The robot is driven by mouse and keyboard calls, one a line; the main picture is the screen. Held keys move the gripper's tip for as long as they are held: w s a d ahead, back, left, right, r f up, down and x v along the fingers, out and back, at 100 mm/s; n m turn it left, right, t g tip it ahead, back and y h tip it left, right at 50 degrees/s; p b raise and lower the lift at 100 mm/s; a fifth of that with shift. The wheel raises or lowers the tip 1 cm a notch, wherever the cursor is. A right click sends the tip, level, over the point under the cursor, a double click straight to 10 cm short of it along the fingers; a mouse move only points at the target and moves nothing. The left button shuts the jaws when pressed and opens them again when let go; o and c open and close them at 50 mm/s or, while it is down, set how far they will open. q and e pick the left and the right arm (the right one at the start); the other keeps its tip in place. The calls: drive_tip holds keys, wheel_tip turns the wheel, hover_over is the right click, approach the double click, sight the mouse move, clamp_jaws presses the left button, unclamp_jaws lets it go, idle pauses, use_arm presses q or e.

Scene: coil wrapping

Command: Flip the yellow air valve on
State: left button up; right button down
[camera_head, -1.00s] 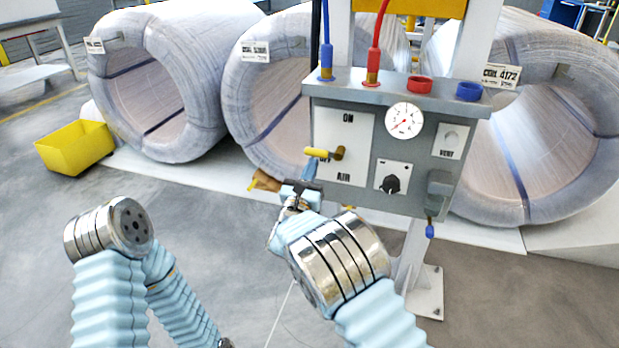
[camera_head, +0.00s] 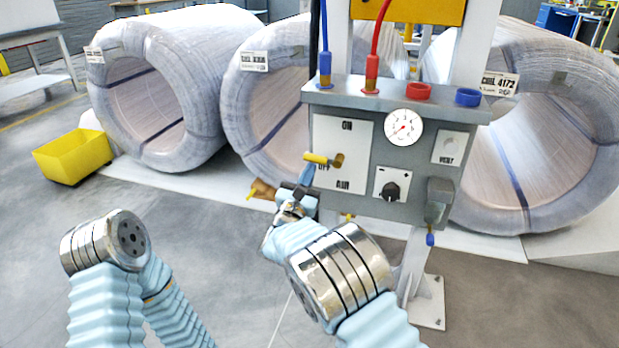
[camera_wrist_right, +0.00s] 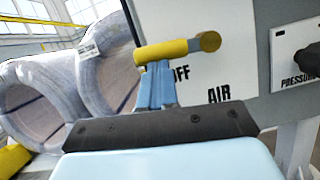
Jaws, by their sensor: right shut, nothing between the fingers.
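The yellow air valve (camera_head: 317,158) is a lever on the white plate of the grey control box. It lies about level, pointing left from its brass pivot (camera_head: 339,160), beside the OFF mark. ON stands above it and AIR below. In the right wrist view the yellow lever (camera_wrist_right: 165,52) crosses just above my fingertips. My right gripper (camera_head: 306,174) is shut and empty, its blue fingers (camera_wrist_right: 157,84) just under the lever. I cannot tell whether they touch it. My left arm shows at lower left, but its gripper is out of view.
The grey control box (camera_head: 410,150) also carries a pressure gauge (camera_head: 403,127), a black knob (camera_head: 390,191) and a vent control (camera_head: 449,148). Blue and red hoses enter its top. Large wrapped coils stand behind. A yellow bin (camera_head: 73,157) sits on the floor at left.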

sight(311, 157)
drive_tip(key=r+m+g+h+b, duration=0.1)
drive_tip(key=m+b, duration=0.1)
drive_tip(key=m, duration=0.2)
drive_tip(key=r+m+g+h+b, duration=0.1)
drive_tip(key=r+m+b, duration=0.1)
drive_tip(key=m, duration=0.2)
drive_tip(key=r+m+g+h+b, duration=0.1)
drive_tip(key=r+m+b, duration=0.1)
drive_tip(key=m, duration=0.1)
drive_tip(key=shift+d+m+h+b, duration=0.2)
drive_tip(key=shift+m+h+b, duration=0.15)
drive_tip(key=shift+m+h, duration=0.05)
drive_tip(key=shift+s+d+r+m+g+b, duration=0.15)
drive_tip(key=shift+d+r+m+g+b, duration=0.4)
drive_tip(key=shift+m, duration=0.85)
drive_tip(key=shift+s+d+r+m+g+b, duration=0.2)
drive_tip(key=shift+d+r+m+g+b, duration=0.35)
drive_tip(key=shift+m, duration=0.85)
drive_tip(key=shift+s+d+r+m+g+b, duration=0.25)
drive_tip(key=shift+d+r+m+b, duration=0.4)
drive_tip(key=shift+m, duration=0.75)
drive_tip(key=shift+w+a+f, duration=0.1)
drive_tip(key=shift+f, duration=0.05)
